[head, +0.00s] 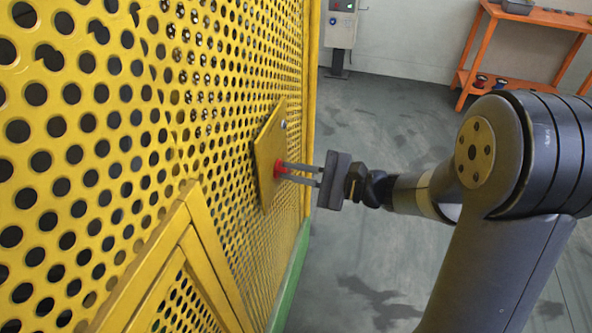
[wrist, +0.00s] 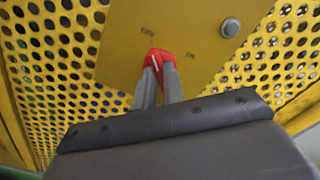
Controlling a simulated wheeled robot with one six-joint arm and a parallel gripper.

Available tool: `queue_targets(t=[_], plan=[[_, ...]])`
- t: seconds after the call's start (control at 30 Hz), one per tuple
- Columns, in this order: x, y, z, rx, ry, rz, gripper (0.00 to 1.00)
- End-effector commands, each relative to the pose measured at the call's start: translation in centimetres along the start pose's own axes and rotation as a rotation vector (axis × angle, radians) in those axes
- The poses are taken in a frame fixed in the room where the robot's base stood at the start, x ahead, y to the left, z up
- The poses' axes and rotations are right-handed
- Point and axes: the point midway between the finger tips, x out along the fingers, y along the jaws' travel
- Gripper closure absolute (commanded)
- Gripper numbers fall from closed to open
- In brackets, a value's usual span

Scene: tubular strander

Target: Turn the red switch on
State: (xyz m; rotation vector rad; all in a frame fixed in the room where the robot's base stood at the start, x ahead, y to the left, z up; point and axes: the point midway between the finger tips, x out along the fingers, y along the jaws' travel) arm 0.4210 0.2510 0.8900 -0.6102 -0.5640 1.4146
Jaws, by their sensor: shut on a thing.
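The red switch (head: 279,169) sits on a yellow plate (head: 268,150) fixed to the perforated yellow guard. In the wrist view the red switch (wrist: 157,57) shows between and around the tips of my gripper's fingers, with a pale line on it. My gripper (head: 286,171) reaches the plate from the right, its two grey fingers shut on the switch. In the wrist view my gripper (wrist: 158,68) covers part of the switch.
A round grey button (wrist: 230,27) sits on the plate right of the switch. The perforated yellow guard (head: 110,100) fills the left side. An orange bench (head: 540,17) and a grey control box (head: 341,28) stand at the back. The floor (head: 390,120) between is clear.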

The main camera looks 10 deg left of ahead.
Motion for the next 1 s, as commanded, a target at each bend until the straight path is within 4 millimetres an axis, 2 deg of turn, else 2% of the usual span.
queue_targets(t=[0.27, 1.0], plan=[[-0.01, -0.22, 0.25, 0.153, 0.001, 0.000, 1.00], [-0.01, -0.25, 0.37, 0.847, 0.001, 0.001, 1.00]])
